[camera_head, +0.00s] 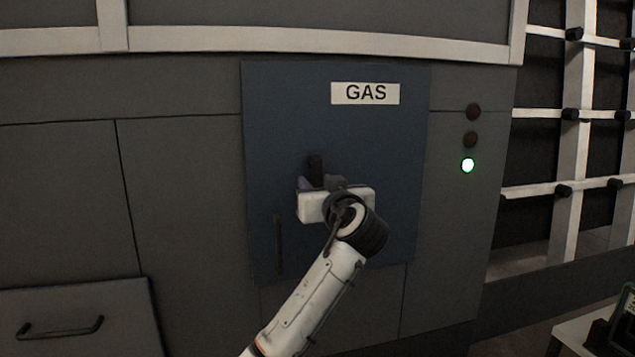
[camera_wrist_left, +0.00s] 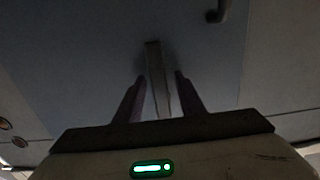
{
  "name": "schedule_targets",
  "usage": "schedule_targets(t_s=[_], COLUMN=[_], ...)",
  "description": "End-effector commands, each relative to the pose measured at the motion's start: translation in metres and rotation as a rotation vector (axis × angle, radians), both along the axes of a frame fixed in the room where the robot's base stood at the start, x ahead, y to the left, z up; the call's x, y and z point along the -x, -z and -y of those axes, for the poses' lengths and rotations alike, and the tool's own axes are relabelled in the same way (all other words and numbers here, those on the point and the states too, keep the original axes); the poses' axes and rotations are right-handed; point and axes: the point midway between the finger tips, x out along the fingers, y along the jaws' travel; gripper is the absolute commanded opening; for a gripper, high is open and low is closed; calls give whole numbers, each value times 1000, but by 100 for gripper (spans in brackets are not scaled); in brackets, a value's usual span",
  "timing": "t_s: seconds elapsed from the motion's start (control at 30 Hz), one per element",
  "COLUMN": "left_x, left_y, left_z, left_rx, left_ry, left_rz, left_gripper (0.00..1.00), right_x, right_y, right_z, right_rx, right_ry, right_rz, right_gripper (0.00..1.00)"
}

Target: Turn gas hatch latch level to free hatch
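The gas hatch (camera_head: 400,140) is a flat dark blue panel labelled GAS, and it looks closed. Its latch lever (camera_head: 315,166) is a dark bar that stands upright near the panel's middle, with its lower part hidden behind my left gripper (camera_head: 306,184). In the left wrist view the lever (camera_wrist_left: 155,65) lies between the two fingers of my left gripper (camera_wrist_left: 160,76). The fingers are apart, with a visible gap on each side of the lever. My right gripper is out of view.
A dark vertical handle (camera_head: 279,243) is on the hatch's left side. Three indicator lights are right of the hatch; the lowest (camera_head: 468,166) glows green. A drawer (camera_head: 75,305) is at lower left. A white-framed rack (camera_head: 570,130) stands at right.

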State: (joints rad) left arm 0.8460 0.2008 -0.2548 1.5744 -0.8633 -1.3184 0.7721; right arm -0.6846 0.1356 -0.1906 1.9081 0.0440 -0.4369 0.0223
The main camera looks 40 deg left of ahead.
Motion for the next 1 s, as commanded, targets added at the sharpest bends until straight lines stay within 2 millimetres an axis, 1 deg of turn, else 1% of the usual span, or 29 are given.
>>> schedule_targets(t_s=[0.17, 0.27, 0.3, 0.4, 0.63, 0.77, 0.87, 1.0], left_x=[0, 0, 0, 0, 0, 0, -2, -4], left_y=[0, 0, 0, 0, 0, 1, 3, 5], left_z=[0, 0, 0, 0, 0, 1, 3, 5], left_rx=[0, -1, -1, -1, 1, 12, 33, 85], left_ry=[0, 0, 0, 0, 0, 0, 2, 3], left_rz=[0, 1, 1, 1, 2, 16, 42, 100], left_gripper=[36, 21, 14, 0, 0, 0, 0, 0], right_x=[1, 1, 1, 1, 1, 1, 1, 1], right_y=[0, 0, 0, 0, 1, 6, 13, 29], right_z=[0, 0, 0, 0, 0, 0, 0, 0], right_rx=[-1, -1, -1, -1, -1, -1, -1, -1], right_ry=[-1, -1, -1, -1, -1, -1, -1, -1], right_rz=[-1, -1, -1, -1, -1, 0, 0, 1], right_gripper=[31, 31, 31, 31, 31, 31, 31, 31])
